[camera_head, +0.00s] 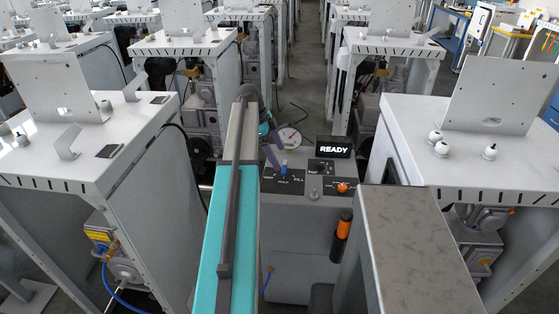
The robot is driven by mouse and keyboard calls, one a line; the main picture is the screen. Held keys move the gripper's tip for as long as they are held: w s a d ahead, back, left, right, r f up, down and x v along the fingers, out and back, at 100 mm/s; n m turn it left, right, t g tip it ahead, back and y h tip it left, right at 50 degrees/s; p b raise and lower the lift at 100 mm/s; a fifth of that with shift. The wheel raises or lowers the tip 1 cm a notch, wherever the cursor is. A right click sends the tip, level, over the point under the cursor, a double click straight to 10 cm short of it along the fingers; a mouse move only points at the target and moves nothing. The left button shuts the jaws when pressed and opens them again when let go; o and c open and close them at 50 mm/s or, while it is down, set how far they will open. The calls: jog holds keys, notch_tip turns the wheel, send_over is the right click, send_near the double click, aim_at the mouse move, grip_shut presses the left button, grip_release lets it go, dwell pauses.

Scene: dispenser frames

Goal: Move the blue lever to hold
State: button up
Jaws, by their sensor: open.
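The blue lever (283,168) is small and stands on the black label plate of the grey dispenser's top panel. The plate has a FILL mark (298,180) at its right; the other lettering is too small to read surely, so I cannot tell which mark the lever points at. My gripper (273,154) is open, just left of and above the lever in the picture. It is mostly hidden behind my teal and grey arm link, and I cannot tell whether it touches the lever.
A READY display (334,148) stands right of the lever, with a dark knob (320,166) and an orange knob (342,187) below it. A round gauge (290,138) is behind. White cabinets (75,140) flank both sides. An orange-and-black handle (342,236) hangs on the dispenser's front.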

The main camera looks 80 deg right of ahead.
jog(key=b+v, duration=0.2)
jog(key=v, duration=0.7)
jog(key=shift+w+r, duration=0.15)
jog(key=shift+r, duration=0.2)
